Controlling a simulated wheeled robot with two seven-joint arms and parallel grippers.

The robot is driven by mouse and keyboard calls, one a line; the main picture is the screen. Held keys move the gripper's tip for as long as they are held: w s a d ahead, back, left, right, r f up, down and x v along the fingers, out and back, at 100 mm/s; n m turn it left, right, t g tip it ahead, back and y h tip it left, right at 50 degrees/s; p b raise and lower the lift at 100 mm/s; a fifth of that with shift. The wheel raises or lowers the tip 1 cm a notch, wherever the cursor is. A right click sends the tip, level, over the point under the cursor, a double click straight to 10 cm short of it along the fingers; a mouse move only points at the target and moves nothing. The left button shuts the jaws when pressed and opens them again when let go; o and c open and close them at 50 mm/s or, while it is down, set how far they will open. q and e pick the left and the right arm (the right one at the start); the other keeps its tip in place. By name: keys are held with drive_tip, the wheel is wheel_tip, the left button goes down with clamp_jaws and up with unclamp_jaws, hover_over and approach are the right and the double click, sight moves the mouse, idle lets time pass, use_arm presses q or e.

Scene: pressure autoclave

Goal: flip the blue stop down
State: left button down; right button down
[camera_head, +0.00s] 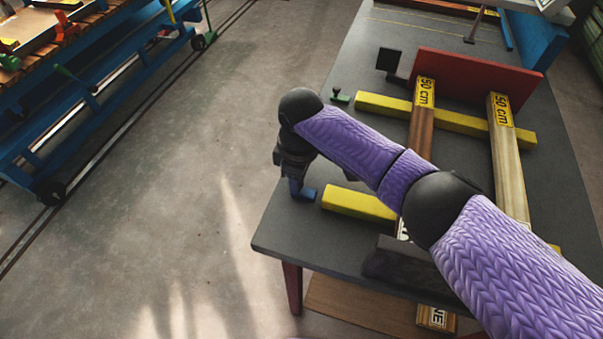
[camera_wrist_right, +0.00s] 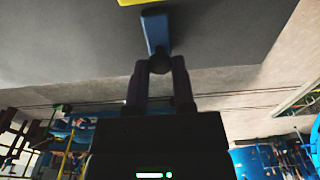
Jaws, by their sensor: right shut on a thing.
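The blue stop (camera_head: 305,193) is at the left edge of the dark table, partly hidden by my right gripper. In the right wrist view the blue stop (camera_wrist_right: 155,31) is a short blue bar with a dark round knob at its near end. My right gripper (camera_wrist_right: 159,68) is shut on that knob; the fingers sit on either side of it. In the head view my right gripper (camera_head: 296,182) points down at the table edge, below my purple arm. I cannot tell the stop's exact tilt. My left gripper is not in view.
Yellow bars (camera_head: 357,203) lie on the dark table (camera_head: 300,235), with wooden beams marked 50 cm (camera_head: 505,150) across them. A red board (camera_head: 480,75) stands behind. A small green-handled part (camera_head: 340,96) sits on the left edge. Open floor lies left, then a blue cart (camera_head: 95,95).

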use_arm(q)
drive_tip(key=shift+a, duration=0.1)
use_arm(e)
drive_tip(key=shift+c, duration=2.4)
unclamp_jaws()
use_arm(q)
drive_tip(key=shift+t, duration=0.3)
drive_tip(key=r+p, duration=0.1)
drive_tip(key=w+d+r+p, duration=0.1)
drive_tip(key=p, duration=0.1)
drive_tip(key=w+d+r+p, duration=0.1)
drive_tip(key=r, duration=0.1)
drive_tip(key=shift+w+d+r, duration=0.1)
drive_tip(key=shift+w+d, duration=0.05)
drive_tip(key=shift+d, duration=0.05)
use_arm(e)
wheel_tip(320, 180, up, 10)
drive_tip(key=shift+d, duration=0.2)
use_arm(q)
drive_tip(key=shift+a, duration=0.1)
use_arm(e)
drive_tip(key=shift+f, duration=0.1)
